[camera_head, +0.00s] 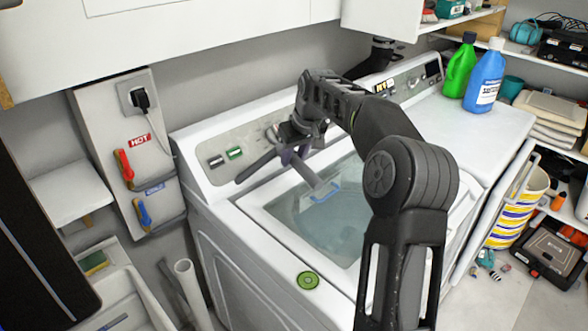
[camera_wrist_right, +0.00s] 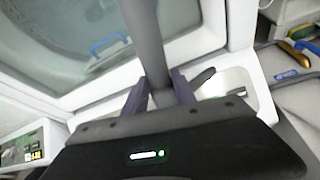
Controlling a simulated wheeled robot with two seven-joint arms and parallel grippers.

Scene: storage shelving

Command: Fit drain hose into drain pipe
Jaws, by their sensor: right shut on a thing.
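My right gripper (camera_head: 290,157) is above the back of the washing machine's top. It is shut on a grey drain hose (camera_head: 306,172). In the right wrist view the hose (camera_wrist_right: 147,45) passes between the two purple fingers (camera_wrist_right: 161,90). A darker grey length (camera_head: 256,167) sticks out left of the gripper in the head view; whether it is part of the hose is unclear. The white drain pipe (camera_head: 186,272) stands upright with its open mouth up, at lower left beside the washer, well apart from the hose. My left gripper is not in view.
The washer's lid window (camera_head: 335,225) with a blue handle (camera_head: 325,193) lies under my right arm. Red (camera_head: 124,165) and blue (camera_head: 142,212) valve handles are on the wall panel left. A sink (camera_head: 128,290) is left of the pipe. Bottles (camera_head: 485,80) stand on the right.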

